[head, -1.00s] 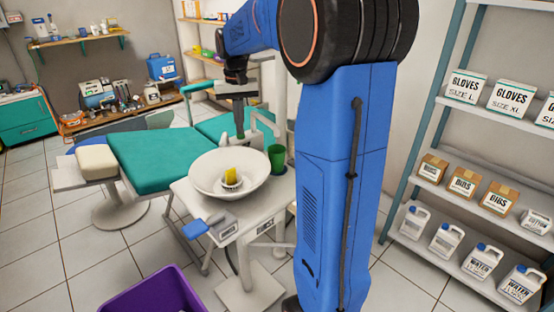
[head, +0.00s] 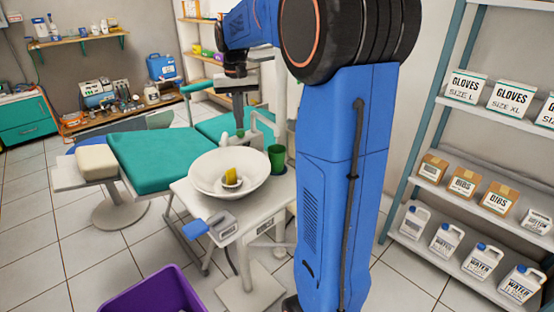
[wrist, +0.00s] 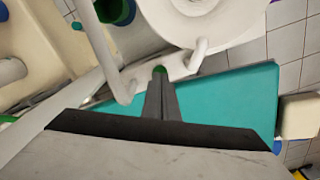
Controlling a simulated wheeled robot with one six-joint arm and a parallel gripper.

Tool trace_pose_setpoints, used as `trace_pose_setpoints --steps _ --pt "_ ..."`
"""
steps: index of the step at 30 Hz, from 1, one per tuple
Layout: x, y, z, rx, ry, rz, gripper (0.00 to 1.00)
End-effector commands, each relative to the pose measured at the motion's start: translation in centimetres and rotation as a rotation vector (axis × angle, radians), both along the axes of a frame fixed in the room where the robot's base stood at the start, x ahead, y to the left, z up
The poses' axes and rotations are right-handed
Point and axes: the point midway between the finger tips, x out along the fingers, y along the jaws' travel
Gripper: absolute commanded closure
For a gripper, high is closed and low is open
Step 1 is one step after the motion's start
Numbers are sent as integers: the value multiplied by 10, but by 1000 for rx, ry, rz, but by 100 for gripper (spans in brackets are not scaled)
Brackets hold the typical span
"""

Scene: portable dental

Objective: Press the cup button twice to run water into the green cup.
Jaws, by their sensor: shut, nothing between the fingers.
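The green cup (head: 276,158) stands upright on the white unit, right of the white basin (head: 205,178). It also shows near the top left of the wrist view (wrist: 117,10). A small green button (head: 240,133) sits on the unit behind the basin, between two white spouts; in the wrist view the button (wrist: 160,70) shows just beyond my fingertips. My gripper (head: 239,126) is shut and empty, pointing down just above the button. The wrist view shows its closed fingers (wrist: 161,88). I cannot see water in the cup.
A yellow object (head: 231,174) stands in the basin. The white spouts (wrist: 112,65) rise close to my fingers. The teal dental chair (head: 150,160) lies left, a purple bin (head: 155,292) in front, and a stocked shelf (head: 470,130) right.

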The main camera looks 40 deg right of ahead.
Motion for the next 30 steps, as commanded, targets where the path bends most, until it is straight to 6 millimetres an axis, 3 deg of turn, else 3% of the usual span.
trace_pose_setpoints --steps 30 --pt "0 0 -20 0 0 0 100"
